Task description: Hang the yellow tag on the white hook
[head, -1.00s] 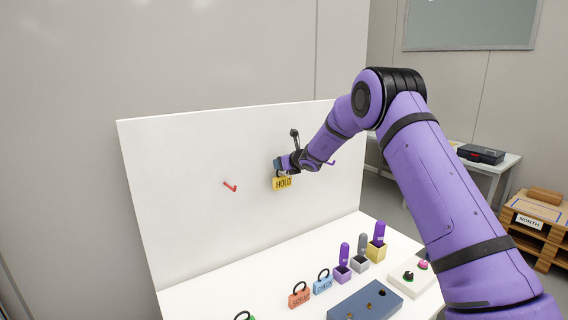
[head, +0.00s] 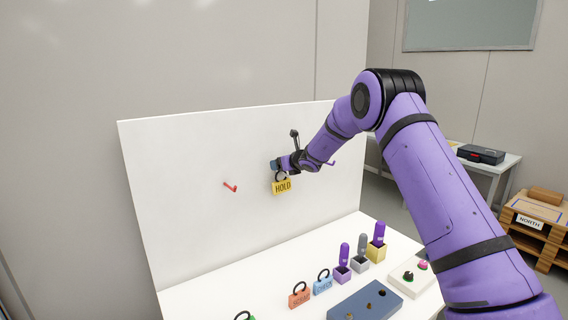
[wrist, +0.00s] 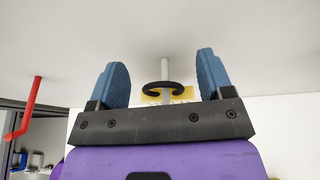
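The yellow tag (head: 282,187), marked HOLD, hangs upright in front of the white board, with its dark loop on top. In the wrist view the tag (wrist: 153,96) shows behind the gap between my fingers. The white hook (wrist: 165,68) runs from the board to the tag's black loop and appears to pass through it; the white hook is hard to make out in the head view. My gripper (head: 277,165) is at the loop's height. In the wrist view my gripper (wrist: 162,82) is open, with blue fingers clear of the loop on both sides.
A red hook (head: 230,187) sticks out of the white board (head: 190,220) to the left. A purple hook (head: 331,163) is right of my gripper. Below stand a red tag (head: 299,298), a blue tag (head: 322,285), small boxes and a blue-grey block (head: 365,301).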

